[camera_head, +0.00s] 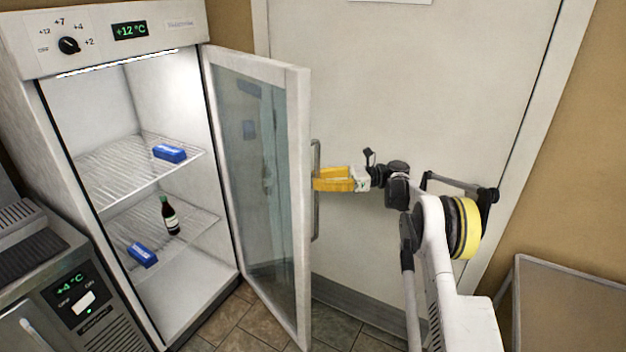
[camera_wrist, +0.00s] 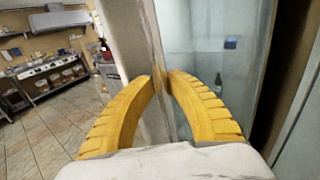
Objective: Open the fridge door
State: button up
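The fridge (camera_head: 120,62) stands at the left in the head view, with its lit inside exposed. Its glass door (camera_head: 298,200), framed in white, stands wide open, swung out to the right. A grey vertical bar handle (camera_head: 316,238) is on the door's outer side near its free edge. My gripper (camera_head: 318,180) has yellow fingers at the middle of this handle. In the wrist view the fingertips (camera_wrist: 160,76) nearly meet around the narrow bar, beside the door's white frame (camera_wrist: 128,35). The exact contact is partly hidden by the fingers.
Blue packs (camera_head: 170,153) and a dark bottle (camera_head: 170,216) rest on the fridge's wire shelves. A steel appliance (camera_head: 30,270) stands at the lower left. A white room door (camera_head: 400,90) is behind my arm. A grey panel (camera_head: 570,300) is at the lower right.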

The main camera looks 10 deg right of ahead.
jog(key=o, duration=0.4)
jog(key=shift+s+d, duration=0.15)
jog(key=shift+d, duration=0.2)
jog(key=d, duration=0.4)
jog(key=s+d, duration=0.1)
jog(key=d, duration=0.6)
jog(key=shift+s+d+r, duration=0.1)
jog(key=shift+s+d, duration=0.15)
jog(key=shift+d, duration=0.05)
